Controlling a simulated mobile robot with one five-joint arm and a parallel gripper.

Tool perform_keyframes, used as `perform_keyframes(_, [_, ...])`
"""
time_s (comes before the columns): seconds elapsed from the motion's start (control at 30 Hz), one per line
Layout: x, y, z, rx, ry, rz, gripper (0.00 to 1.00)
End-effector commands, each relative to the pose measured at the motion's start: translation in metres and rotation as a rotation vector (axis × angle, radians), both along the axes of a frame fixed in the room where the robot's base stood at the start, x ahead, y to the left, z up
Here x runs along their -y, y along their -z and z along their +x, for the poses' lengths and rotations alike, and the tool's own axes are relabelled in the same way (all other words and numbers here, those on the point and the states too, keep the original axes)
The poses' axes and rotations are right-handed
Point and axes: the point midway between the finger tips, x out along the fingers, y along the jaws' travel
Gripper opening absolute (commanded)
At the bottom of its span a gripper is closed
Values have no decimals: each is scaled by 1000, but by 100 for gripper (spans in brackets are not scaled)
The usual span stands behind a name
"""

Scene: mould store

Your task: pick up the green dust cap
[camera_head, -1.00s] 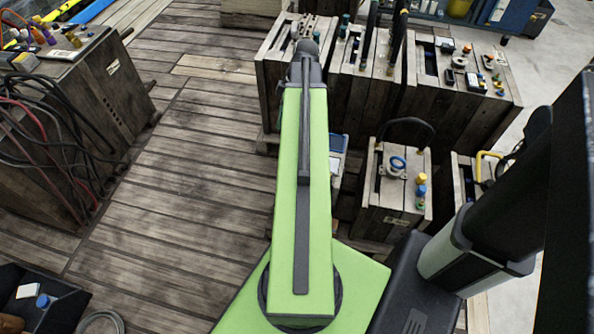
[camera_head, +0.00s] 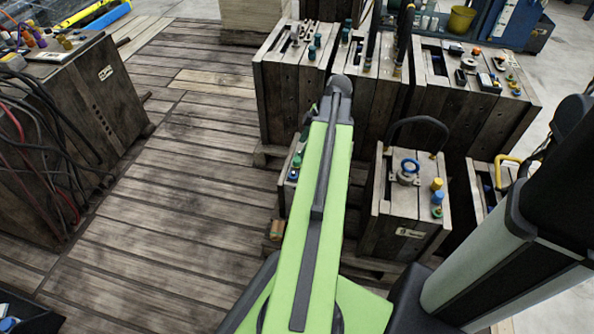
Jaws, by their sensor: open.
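I cannot tell which piece is the green dust cap. Small dark green or teal pieces (camera_head: 317,40) stand on top of the back left wooden block. Another small green piece (camera_head: 296,160) shows just left of my arm, on a low block partly hidden by the arm. My light green arm reaches away from me up the middle of the view and ends in a dark rounded joint in front of the back blocks. The jaws of my gripper do not show; they are hidden beyond or below the arm.
A wooden block with a black handle, blue ring and yellow and blue caps (camera_head: 410,205) stands right of my arm. More wooden blocks (camera_head: 470,110) stand behind it. A dark block with cables (camera_head: 80,130) stands left. The plank floor (camera_head: 170,230) between is clear.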

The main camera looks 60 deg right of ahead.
Motion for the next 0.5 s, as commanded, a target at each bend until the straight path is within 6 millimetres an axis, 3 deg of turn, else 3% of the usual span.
perform_keyframes(0.03, [-3, 18, 3, 0, -1, 0, 52])
perform_keyframes(0.27, [-5, 20, 7, 0, 1, 0, 52])
perform_keyframes(0.5, [-10, 56, 15, 0, 0, 1, 52])
